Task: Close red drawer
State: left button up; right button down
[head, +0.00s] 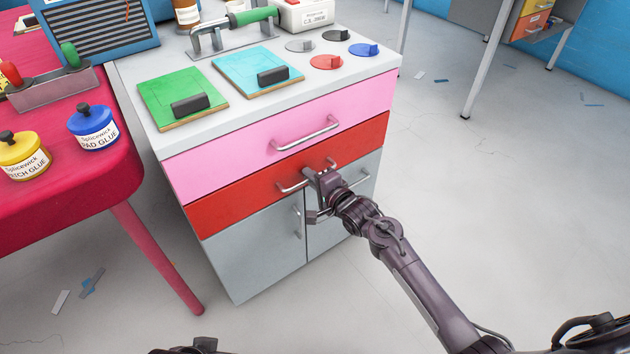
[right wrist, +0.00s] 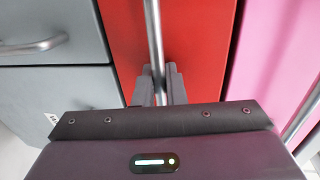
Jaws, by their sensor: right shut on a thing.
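The red drawer (head: 240,195) is the second front in the grey cabinet, under a pink drawer (head: 240,150). Its front looks about flush with the pink one. Its silver bar handle (head: 291,187) is partly hidden by my right gripper (head: 313,178). In the right wrist view the two fingers (right wrist: 160,82) are shut on the bar handle (right wrist: 153,35), with the red front (right wrist: 195,50) behind it. My left gripper does not show.
The cabinet top holds a green board (head: 165,90), a blue board (head: 245,62) and small discs. A pink-red table (head: 60,195) stands close at left.

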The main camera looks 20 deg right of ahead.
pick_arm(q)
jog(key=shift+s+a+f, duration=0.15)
pick_arm(e)
jog(key=c, duration=1.9)
grip_release()
jog(key=shift+w+r, duration=0.1)
